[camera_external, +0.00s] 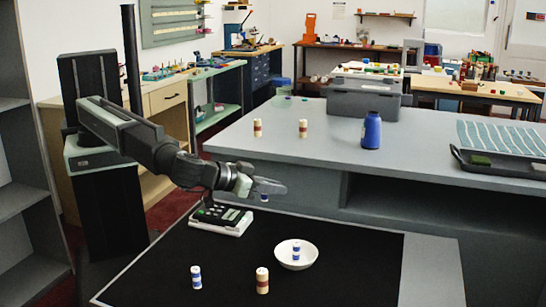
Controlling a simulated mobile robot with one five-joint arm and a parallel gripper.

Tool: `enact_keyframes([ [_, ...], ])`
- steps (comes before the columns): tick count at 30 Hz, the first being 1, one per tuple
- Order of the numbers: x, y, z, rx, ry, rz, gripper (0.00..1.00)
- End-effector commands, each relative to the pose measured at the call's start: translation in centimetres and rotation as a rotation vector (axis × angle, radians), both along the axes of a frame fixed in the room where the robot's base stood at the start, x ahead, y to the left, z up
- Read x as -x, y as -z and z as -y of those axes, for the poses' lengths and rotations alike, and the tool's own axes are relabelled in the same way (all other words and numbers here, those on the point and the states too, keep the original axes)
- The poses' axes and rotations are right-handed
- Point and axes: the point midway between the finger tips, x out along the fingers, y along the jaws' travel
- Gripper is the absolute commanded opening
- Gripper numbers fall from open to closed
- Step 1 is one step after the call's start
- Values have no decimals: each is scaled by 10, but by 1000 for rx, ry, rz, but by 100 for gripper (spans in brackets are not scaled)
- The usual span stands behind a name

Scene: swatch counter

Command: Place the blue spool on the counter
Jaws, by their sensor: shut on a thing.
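My gripper (268,188) is above the black-topped table, near the front edge of the grey counter (235,144). It is shut on a small blue and white spool (264,198), which mostly hides behind the fingers; only its lower end shows. Another blue and white spool (196,278) stands upright on the black surface (350,270). A further blue and white spool (296,253) stands in a white bowl (311,257). The counter lies behind the gripper, with an open shelf space under it.
On the counter stand two tan and red spools (257,128) (303,128), a blue bottle (371,131), a grey bin (362,100) and a black tray (500,169). Its front middle is clear.

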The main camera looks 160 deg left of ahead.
Motion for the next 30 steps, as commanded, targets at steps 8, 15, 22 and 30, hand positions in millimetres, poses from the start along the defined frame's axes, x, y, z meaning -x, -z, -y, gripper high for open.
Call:
enact_keyframes([
  [8, 9, -27, -12, 3, 148, -9, 0],
  [15, 54, -85, -57, 0, 167, -3, 0],
  [22, 125, -152, -116, 2, 92, 12, 0],
  [30, 160, -174, -149, 1, 29, 12, 0],
])
